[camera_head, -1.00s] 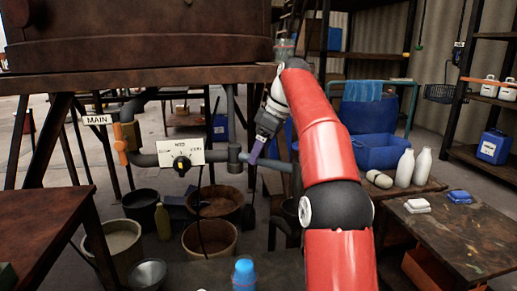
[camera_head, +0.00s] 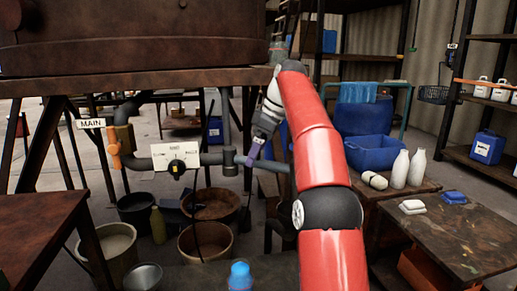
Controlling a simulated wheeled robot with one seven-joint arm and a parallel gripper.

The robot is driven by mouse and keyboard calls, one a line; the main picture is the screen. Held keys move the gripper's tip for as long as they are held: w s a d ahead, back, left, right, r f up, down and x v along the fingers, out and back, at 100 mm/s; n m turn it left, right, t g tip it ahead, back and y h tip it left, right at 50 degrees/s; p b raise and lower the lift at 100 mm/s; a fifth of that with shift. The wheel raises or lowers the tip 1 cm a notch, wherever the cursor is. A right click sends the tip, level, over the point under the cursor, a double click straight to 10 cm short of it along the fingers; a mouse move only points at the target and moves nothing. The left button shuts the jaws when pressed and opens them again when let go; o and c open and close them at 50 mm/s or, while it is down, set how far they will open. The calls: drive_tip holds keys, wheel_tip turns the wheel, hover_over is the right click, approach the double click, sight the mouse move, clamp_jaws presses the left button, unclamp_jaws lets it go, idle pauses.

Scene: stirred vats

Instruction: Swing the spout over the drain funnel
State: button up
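The spout (camera_head: 272,165) is a grey pipe that runs right from the vertical pipe joint (camera_head: 229,158) under the vat. Its right end is hidden behind my red arm. My gripper (camera_head: 252,158), with purple fingers, points down and left at the spout, close to the joint. The fingers overlap the pipe in this view; I cannot tell whether they touch it or whether they are open or shut. A grey metal bowl or funnel shape (camera_head: 143,276) sits low at the front left; I cannot tell if it is the drain funnel.
A valve with an orange handle (camera_head: 115,152) is by the MAIN sign (camera_head: 91,123); a white plate (camera_head: 174,154) with a black knob is on the pipe. Several buckets (camera_head: 205,243) stand below. A table (camera_head: 465,232) at right holds soap-like blocks. A blue bottle (camera_head: 240,276) stands in front.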

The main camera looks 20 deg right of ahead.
drive_tip(key=shift+r, duration=0.1)
drive_tip(key=shift+d+r, duration=0.25)
drive_tip(key=shift+r, duration=0.15)
drive_tip(key=s+d+b, duration=0.1)
drive_tip(key=s+d, duration=0.6)
drive_tip(key=d, duration=0.3)
